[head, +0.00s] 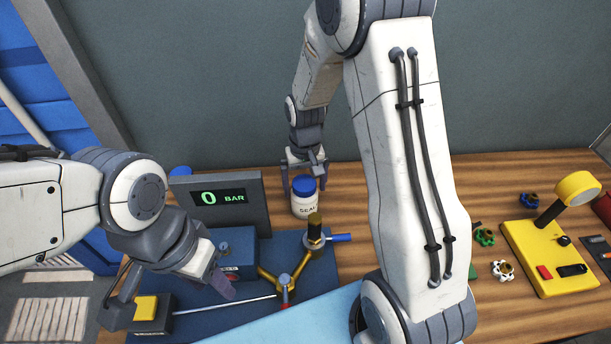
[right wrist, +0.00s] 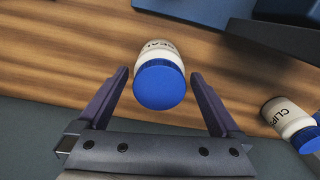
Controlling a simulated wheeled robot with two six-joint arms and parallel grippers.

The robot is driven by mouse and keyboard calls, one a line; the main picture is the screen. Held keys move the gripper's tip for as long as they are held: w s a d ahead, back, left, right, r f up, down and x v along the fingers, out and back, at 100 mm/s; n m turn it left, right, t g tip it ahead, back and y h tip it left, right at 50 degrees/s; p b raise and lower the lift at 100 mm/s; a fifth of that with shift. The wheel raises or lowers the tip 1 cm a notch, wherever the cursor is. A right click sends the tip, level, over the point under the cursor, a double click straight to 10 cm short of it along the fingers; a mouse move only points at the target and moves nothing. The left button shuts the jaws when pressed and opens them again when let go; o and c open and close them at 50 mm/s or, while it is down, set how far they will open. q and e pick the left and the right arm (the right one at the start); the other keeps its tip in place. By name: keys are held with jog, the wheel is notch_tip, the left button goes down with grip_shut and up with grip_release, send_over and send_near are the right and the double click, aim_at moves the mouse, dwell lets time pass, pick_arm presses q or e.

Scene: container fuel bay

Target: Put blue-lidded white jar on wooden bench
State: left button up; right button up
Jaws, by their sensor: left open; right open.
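A white jar with a blue lid (head: 304,198), its label starting "SEAL", stands upright on the wooden bench (head: 250,180), behind the blue mat. My right gripper (head: 304,176) is open at the jar, coming from behind it. In the right wrist view the jar (right wrist: 160,78) lies between the two spread fingers, with gaps on both sides. A second blue-lidded white jar (right wrist: 290,122), labelled "CLIP…", stands to the right there; a blue lid (head: 180,171) shows behind the display in the head view. My left gripper (head: 172,294) is open and empty over the mat's left part.
A gauge display (head: 220,197) reading 0 BAR stands left of the jar. A brass fitting (head: 290,275) with a blue handle is on the blue mat (head: 325,268) in front. A yellow lamp box (head: 540,255) and small valve wheels (head: 484,237) are at right.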

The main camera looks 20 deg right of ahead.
jog(key=shift+r, duration=2.4)
